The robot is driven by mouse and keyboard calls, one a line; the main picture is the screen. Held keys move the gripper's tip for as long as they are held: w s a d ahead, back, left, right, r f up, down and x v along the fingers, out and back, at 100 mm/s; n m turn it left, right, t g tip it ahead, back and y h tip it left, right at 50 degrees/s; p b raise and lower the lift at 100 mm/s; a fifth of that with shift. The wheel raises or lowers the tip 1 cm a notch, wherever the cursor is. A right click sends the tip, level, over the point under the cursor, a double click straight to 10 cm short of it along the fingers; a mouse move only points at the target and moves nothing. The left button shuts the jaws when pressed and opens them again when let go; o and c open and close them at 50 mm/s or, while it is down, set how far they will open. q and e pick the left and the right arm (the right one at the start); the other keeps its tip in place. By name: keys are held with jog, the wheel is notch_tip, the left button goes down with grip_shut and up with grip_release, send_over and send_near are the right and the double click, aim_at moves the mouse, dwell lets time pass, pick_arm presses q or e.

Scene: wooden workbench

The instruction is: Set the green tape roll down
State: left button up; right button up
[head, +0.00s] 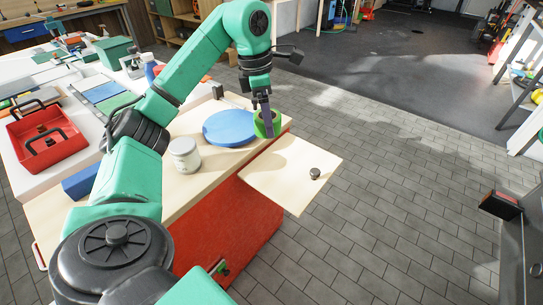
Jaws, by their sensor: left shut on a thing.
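The green tape roll (275,127) is at the far right end of the wooden workbench top (196,184). My left gripper (267,122) points down and is shut on the roll's wall. The roll seems to be near or above the bench edge; whether its underside touches the wood I cannot tell. My right gripper is not in view.
A blue round disc (230,128) lies just left of the roll. A white jar (185,155) stands nearer. A pale side board (275,180) with a small dark knob (315,173) extends right. A red tray (45,140) sits on the white table at left.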

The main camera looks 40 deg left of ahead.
aim_at(261, 132)
pick_arm(q)
notch_tip(261, 132, down, 12)
jog(key=shift+r+b, duration=0.2)
jog(key=shift+b, duration=1)
notch_tip(261, 132, down, 4)
jog(key=shift+f+b, duration=0.1)
jog(key=shift+b, duration=0.2)
jog(key=shift+f, duration=0.25)
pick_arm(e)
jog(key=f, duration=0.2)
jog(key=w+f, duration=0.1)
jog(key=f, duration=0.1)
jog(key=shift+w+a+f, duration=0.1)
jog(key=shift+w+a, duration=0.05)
pick_arm(q)
jog(key=o, duration=1.2)
jog(key=shift+f, duration=0.1)
jog(key=shift+o, duration=0.2)
jog(key=shift+r, duration=0.3)
jog(key=r, duration=0.3)
jog(key=r+p, duration=0.1)
jog(key=r, duration=0.3)
jog(key=s+a+r+p, duration=0.1)
jog(key=r, duration=0.3)
jog(key=shift+s+a+r, duration=0.1)
jog(key=shift+r, duration=0.15)
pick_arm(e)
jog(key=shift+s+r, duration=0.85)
